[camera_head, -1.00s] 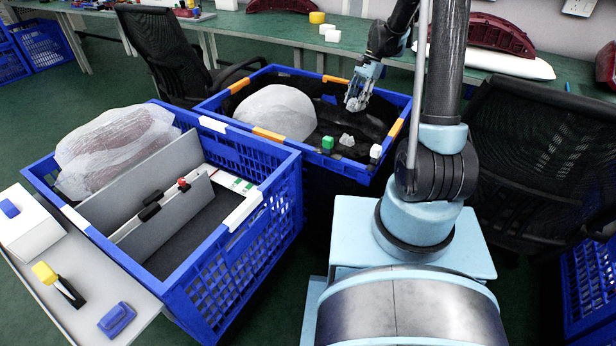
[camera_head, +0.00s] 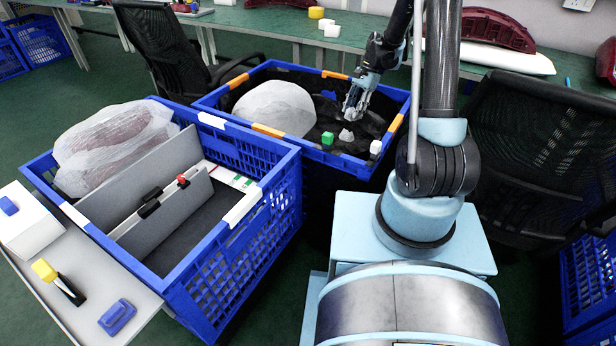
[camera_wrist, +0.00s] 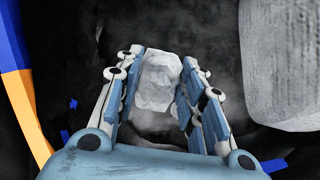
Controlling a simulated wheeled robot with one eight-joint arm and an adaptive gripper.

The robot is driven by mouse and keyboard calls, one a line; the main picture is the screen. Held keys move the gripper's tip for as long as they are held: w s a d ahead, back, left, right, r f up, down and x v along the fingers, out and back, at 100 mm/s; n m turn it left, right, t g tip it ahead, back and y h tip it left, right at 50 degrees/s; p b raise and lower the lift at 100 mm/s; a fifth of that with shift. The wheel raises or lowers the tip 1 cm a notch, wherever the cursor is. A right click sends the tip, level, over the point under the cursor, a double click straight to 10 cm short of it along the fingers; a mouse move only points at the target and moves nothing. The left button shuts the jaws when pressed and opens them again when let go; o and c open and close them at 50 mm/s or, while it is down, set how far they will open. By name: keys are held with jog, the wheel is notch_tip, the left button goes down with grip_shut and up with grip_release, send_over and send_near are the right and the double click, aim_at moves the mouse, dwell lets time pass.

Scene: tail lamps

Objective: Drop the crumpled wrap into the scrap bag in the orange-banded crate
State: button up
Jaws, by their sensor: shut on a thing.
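My gripper (camera_head: 352,114) hangs low over the dark inside of the orange-banded crate (camera_head: 268,130), right of the large pale bundle. In the wrist view its fingers (camera_wrist: 160,85) close around the crumpled wrap (camera_wrist: 157,82), a pale grey lump at the fingertips. The head view does not show the held lump clearly. The scrap bag seems to be the black, wrinkled lining (camera_head: 306,90) in the crate; its mouth is hard to make out. Another grey crumpled lump (camera_head: 346,135) lies near the crate's front side, just below the gripper in the head view.
A pale wrapped bundle (camera_head: 277,106) fills the crate's left part. A white-banded blue crate (camera_head: 262,190) with grey dividers stands front left. Black chairs (camera_head: 540,160) flank the area.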

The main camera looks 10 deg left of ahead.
jog(key=o, duration=0.8)
jog(key=shift+o, duration=0.2)
jog(key=v, duration=1.2)
